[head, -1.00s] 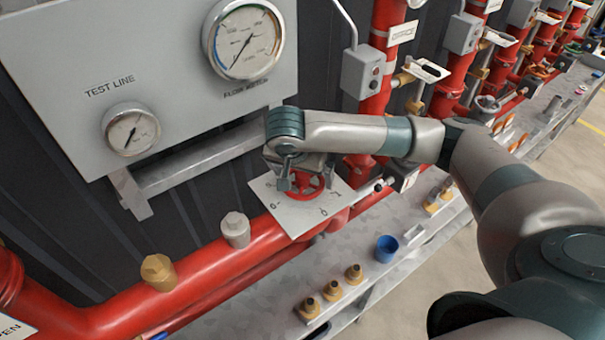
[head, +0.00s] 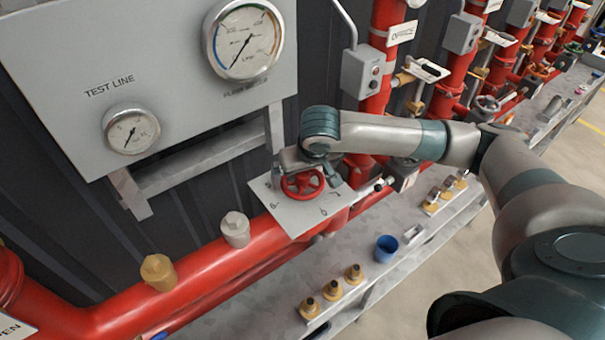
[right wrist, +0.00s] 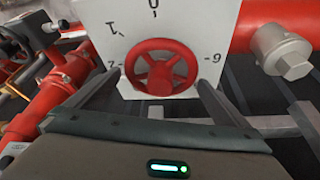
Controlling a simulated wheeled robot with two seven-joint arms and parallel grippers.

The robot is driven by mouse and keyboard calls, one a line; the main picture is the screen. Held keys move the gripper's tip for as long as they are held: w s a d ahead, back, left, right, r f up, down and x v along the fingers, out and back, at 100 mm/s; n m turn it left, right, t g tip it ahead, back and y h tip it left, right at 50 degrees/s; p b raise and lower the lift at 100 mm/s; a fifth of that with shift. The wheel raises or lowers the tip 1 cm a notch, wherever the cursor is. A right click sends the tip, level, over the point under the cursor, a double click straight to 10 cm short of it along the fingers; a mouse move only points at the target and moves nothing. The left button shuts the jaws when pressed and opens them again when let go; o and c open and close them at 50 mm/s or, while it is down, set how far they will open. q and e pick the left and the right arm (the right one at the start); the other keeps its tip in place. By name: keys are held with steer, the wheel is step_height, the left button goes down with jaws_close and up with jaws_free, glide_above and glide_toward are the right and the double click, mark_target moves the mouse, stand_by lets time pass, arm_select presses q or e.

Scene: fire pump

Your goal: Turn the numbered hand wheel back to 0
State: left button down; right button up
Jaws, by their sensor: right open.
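The red hand wheel (head: 302,184) sits on a pale square plate (head: 292,214) with numbers around it, mounted on the red pipe. In the right wrist view the wheel (right wrist: 160,68) is seen face on; 0 is at the plate's top edge, 1 and 2 at left, and a digit like 9 or 6 at right. I cannot make out a pointer on the wheel. My right gripper (head: 303,170) is open at the wheel's far side; in the wrist view its fingers lie to the left and right of the wheel, with gaps showing. My left gripper is not in view.
Gauges on the TEST LINE panel (head: 80,50) are behind and left. A grey capped fitting (head: 235,230) and a brass one (head: 158,272) stand on the pipe.

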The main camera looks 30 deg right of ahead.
steer(key=n, duration=0.2)
steer(key=n+y, duration=0.1)
steer(key=n, duration=0.1)
steer(key=shift+d+y, duration=0.1)
steer(key=shift+y, duration=0.2)
steer(key=shift+n+g+y, duration=0.4)
steer(key=shift+n+y, duration=0.3)
steer(key=shift+n, duration=1.3)
steer(key=c, duration=1.1)
steer(key=m, duration=0.2)
steer(key=m+h, duration=0.1)
steer(key=m, duration=0.1)
steer(key=shift+a+t+h, duration=0.2)
steer(key=shift+t+h, duration=0.1)
steer(key=shift+t, duration=0.1)
steer(key=m+h, duration=0.1)
steer(key=m, duration=0.3)
